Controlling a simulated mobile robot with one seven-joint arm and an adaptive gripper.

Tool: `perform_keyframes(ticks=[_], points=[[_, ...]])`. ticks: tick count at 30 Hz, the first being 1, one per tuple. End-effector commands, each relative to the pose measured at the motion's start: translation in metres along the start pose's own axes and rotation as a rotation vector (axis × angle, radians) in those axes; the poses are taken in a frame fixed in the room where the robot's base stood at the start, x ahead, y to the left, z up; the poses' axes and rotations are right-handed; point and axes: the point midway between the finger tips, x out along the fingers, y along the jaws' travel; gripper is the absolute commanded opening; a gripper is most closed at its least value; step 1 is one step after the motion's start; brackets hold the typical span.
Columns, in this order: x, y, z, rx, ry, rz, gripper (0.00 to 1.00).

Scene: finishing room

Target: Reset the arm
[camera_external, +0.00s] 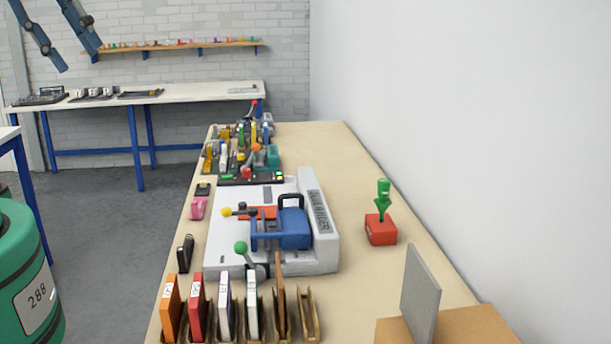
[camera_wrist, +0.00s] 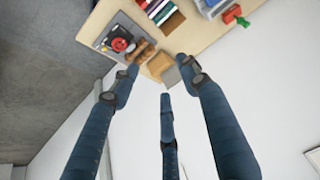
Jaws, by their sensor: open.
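My gripper (camera_external: 80,58) shows at the top left of the external view as dark blue fingers hanging into the picture; the rest of the arm is out of frame. In the wrist view my gripper (camera_wrist: 160,77) has three blue fingers spread well apart with nothing between them. It is up in the air, and no finger visibly touches anything. The wooden workbench (camera_wrist: 217,33) shows beyond the fingertips in the wrist view, and also in the external view (camera_external: 345,170).
On the bench stand a white machine (camera_external: 225,200) with a blue part, a row of upright coloured books (camera_external: 197,305), a red block with a green figure (camera_external: 381,229) and a grey panel (camera_external: 419,290). A green drum (camera_external: 25,260) stands at left. White wall borders the bench.

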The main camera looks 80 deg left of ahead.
Motion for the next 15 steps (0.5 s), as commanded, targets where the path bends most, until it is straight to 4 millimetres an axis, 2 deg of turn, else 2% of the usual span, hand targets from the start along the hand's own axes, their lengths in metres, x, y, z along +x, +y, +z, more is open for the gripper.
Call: perform_keyframes(ticks=[1, 15], points=[[0.017, 0.000, 0.009, 0.000, 0.000, 0.000, 0.46], [0.090, 0.000, 0.048, 0.000, 0.000, 0.000, 0.46]])
